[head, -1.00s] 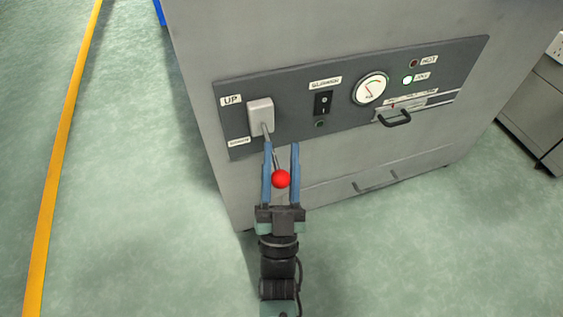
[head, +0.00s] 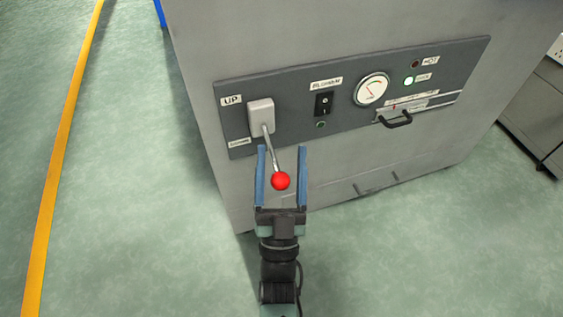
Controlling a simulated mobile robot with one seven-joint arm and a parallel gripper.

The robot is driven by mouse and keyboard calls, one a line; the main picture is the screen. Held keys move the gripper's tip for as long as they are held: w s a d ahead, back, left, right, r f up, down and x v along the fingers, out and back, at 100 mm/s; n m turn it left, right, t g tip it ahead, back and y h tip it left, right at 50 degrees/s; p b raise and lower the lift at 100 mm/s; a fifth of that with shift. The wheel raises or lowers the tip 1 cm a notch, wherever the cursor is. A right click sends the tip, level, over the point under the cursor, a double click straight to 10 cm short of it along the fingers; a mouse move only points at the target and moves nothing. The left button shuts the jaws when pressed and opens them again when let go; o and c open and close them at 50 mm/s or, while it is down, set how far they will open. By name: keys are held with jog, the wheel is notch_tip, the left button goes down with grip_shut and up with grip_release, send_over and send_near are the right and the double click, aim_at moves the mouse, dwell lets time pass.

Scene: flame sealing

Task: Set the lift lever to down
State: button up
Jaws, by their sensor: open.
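The lift lever is a metal rod (head: 271,149) with a red ball knob (head: 281,181), coming out of a light grey housing (head: 261,116) at the left end of the dark panel. The rod slants downward and out from the housing. A label reading UP (head: 231,100) sits at the housing's upper left; a lower label (head: 239,142) is too small to read surely. My gripper (head: 282,150) is open. Its two blue fingers stand on either side of the rod and knob, with visible gaps on both sides.
The dark panel (head: 340,95) on the grey machine also bears a black rocker switch (head: 323,103), a round gauge (head: 372,89), a lit green lamp (head: 409,81) and a black handle (head: 397,121). Green floor (head: 130,200) lies open to the left, with a yellow line (head: 62,160).

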jog(key=p+v, duration=0.2)
jog(key=v, duration=1.1)
